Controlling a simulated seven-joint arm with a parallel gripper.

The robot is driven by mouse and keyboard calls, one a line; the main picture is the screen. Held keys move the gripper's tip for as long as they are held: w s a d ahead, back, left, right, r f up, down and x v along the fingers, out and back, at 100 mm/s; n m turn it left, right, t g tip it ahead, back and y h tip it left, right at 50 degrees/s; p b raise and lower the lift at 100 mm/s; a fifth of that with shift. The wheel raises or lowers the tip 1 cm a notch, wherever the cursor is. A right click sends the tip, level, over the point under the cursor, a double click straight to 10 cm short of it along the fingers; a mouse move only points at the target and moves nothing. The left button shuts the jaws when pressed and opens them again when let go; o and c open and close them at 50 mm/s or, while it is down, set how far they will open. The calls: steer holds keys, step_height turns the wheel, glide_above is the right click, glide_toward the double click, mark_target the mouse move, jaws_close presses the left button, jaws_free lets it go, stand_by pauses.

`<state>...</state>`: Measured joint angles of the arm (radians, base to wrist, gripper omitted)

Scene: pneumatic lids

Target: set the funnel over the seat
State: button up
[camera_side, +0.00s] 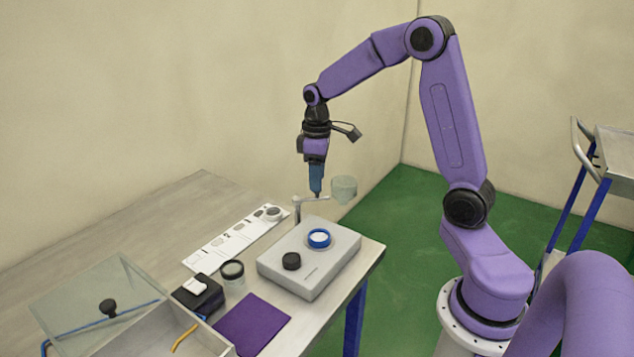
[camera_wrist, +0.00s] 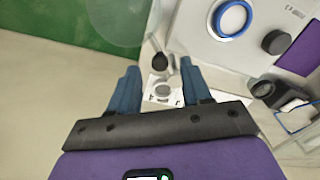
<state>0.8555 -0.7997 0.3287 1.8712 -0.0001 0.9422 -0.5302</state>
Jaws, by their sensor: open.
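The funnel (camera_side: 344,188) looks like a clear, pale-green cup on a thin metal swing arm, out past the far side of the grey block. In the wrist view the clear funnel (camera_wrist: 115,18) is at the top, partly cut off. The seat appears to be the blue ring with a white centre (camera_side: 319,238) on the block; it also shows in the wrist view (camera_wrist: 231,18). My gripper (camera_side: 316,192) points down close to the swing arm; whether it touches cannot be told. In the wrist view its blue fingers (camera_wrist: 160,78) are apart, with nothing held between them.
The grey block (camera_side: 300,275) also bears a black knob (camera_side: 291,261). The rear table is bare.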

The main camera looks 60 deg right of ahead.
steer(key=shift+f, duration=1.05)
jaws_close()
